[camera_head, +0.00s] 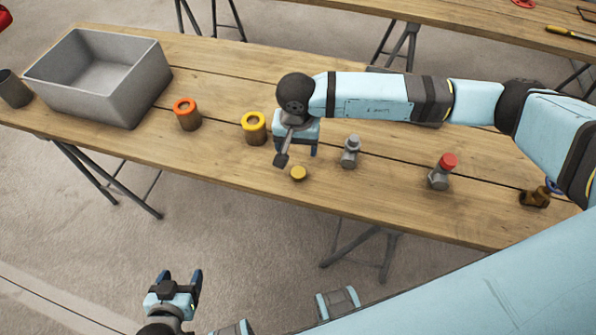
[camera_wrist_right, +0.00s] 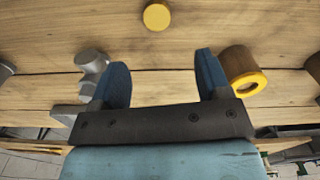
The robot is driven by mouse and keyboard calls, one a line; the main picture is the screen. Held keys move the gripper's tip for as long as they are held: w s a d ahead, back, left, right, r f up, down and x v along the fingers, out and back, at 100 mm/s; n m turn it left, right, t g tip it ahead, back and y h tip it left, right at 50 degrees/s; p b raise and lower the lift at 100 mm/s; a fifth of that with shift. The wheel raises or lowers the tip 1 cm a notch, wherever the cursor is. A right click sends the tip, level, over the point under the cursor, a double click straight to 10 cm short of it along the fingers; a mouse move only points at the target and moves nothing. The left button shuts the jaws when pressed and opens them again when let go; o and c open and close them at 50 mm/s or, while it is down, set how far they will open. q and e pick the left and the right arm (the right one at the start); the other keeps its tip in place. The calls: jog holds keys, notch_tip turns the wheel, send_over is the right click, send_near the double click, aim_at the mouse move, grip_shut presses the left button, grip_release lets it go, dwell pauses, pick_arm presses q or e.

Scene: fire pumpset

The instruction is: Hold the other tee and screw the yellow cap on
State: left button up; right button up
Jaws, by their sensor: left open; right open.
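The yellow cap (camera_head: 299,173) lies loose on the wooden table near its front edge. It also shows at the top of the right wrist view (camera_wrist_right: 157,16), beyond the fingertips. A bare grey tee (camera_head: 349,152) stands right of it, and shows left of the fingers in the wrist view (camera_wrist_right: 92,62). Another grey tee (camera_head: 441,172) carries a red cap (camera_head: 448,160). My right gripper (camera_head: 297,153) is open and empty above the table, close behind the yellow cap. My left gripper (camera_head: 174,281) is open and empty, low in front of the table, away from everything.
A yellow-ringed brown cylinder (camera_head: 254,127) stands just left of my right gripper. An orange-ringed one (camera_head: 187,114) is further left, by a grey bin (camera_head: 104,84) and a dark cup (camera_head: 13,90). A brown fitting (camera_head: 534,198) lies at the right end. The front-left table strip is clear.

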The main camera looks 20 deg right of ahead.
send_over(298, 172)
jog(key=f, duration=0.5)
jog(key=shift+w+f, duration=0.15)
jog(key=shift+w, duration=0.1)
jog(key=f, duration=0.1)
jog(key=f+p, duration=0.1)
jog(key=f, duration=0.2)
jog(key=shift+s+f+p, duration=0.1)
jog(key=shift+s+p, duration=0.2)
jog(key=shift+s, duration=0.05)
jog(key=shift+f, duration=0.5)
jog(key=c, duration=1)
